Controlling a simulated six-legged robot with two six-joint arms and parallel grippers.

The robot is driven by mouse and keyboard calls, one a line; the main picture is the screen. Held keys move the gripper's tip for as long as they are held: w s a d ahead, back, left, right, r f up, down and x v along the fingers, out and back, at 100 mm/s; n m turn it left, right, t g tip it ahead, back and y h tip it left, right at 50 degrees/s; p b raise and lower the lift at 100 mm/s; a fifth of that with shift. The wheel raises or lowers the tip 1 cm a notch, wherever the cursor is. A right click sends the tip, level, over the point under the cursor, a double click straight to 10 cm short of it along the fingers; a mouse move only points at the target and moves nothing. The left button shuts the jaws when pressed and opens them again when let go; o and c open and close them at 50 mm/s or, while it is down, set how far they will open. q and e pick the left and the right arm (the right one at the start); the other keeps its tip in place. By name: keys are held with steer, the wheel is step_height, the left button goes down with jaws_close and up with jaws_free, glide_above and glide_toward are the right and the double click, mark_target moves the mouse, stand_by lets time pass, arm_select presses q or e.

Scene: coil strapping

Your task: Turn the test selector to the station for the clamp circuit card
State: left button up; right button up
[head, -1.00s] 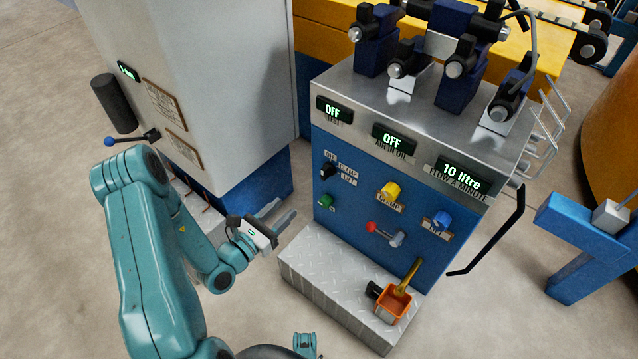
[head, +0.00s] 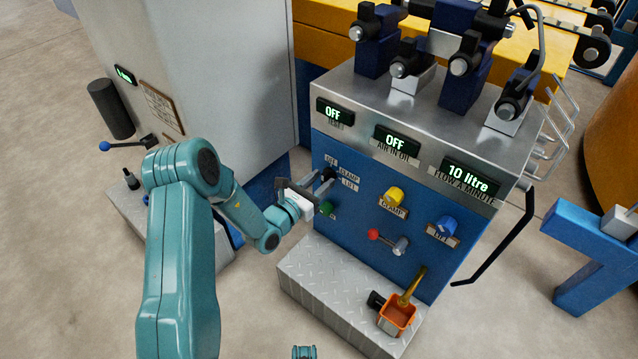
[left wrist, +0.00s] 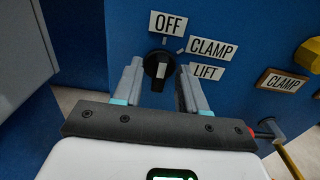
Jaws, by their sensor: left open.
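The test selector (left wrist: 158,66) is a black knob on the blue panel. In the left wrist view its white mark points up toward the OFF label (left wrist: 168,24); the CLAMP label (left wrist: 212,50) and LIFT label (left wrist: 207,72) lie to its right. My left gripper (left wrist: 158,75) is open, with one finger on each side of the knob; I cannot tell whether they touch it. In the head view the gripper (head: 312,185) partly covers the selector (head: 326,174). The test display (head: 333,114) above reads OFF. My right gripper is not in view.
On the panel are a yellow knob (head: 393,196), a blue knob (head: 446,224), a green button (head: 327,208) and a red-tipped lever (head: 388,240). An orange cup (head: 397,318) sits on the tread-plate step (head: 320,277). A grey cabinet (head: 200,80) stands close on the left.

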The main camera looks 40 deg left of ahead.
arm_select(q)
steer(key=shift+c, duration=0.3)
jaws_close()
steer(key=shift+m, duration=0.5)
steer(key=m, duration=0.3)
steer(key=shift+d+m, duration=0.1)
steer(key=shift+m, duration=0.2)
steer(key=shift+f+m, duration=0.1)
steer(key=shift+m, duration=1.9)
steer(key=shift+o, duration=0.3)
jaws_free()
